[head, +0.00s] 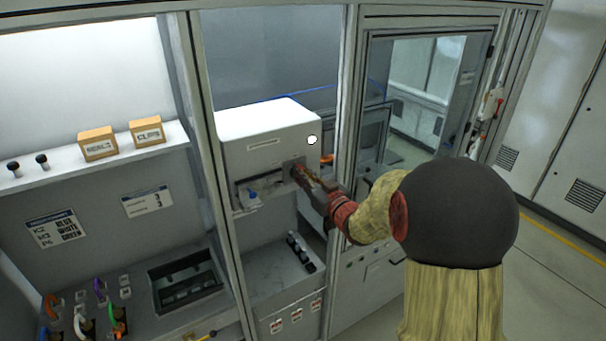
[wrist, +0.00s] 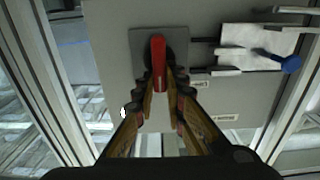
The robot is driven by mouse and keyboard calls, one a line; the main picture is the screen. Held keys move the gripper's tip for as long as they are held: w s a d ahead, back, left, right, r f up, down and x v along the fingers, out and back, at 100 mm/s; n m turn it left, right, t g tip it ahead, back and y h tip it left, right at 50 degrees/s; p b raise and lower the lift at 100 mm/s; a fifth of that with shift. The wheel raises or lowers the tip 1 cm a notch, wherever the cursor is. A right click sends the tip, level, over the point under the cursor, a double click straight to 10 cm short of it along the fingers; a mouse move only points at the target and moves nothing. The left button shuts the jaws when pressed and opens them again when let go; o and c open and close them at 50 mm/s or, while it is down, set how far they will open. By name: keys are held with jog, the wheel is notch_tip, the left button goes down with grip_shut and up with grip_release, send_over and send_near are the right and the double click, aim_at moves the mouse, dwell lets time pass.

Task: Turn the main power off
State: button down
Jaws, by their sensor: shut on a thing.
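The red switch handle (wrist: 158,58) sits on a dark square plate (wrist: 140,42) on the front of a white box (head: 268,125). My gripper (head: 301,176) reaches the front of this box at its right side. In the wrist view its two fingers (wrist: 160,88) close on the lower part of the red handle, one on each side. The handle lies upright in that view. In the head view my fingers mostly hide the handle.
A slot with a white sheet and a blue piece (wrist: 290,64) is beside the switch. Frame posts (head: 345,110) stand close on both sides. Two small boxes (head: 98,143) sit on a shelf at left. A cable panel (head: 90,315) is below.

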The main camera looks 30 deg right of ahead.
aim_at(291, 176)
jog(key=shift+f+b, duration=0.1)
jog(key=shift+b, duration=0.35)
jog(key=n+b, duration=0.6)
jog(key=b, duration=0.2)
jog(key=a+f+n+b, duration=0.1)
jog(key=n+b, duration=0.5)
jog(key=b, duration=0.2)
jog(key=a+f+n+b, duration=0.1)
jog(key=n+b, duration=0.4)
jog(key=b, duration=0.3)
jog(key=shift+n+b, duration=0.3)
jog(key=shift+n, duration=0.1)
jog(key=c, duration=1.9)
grip_release()
jog(key=shift+o, duration=0.3)
jog(key=shift+s, duration=0.1)
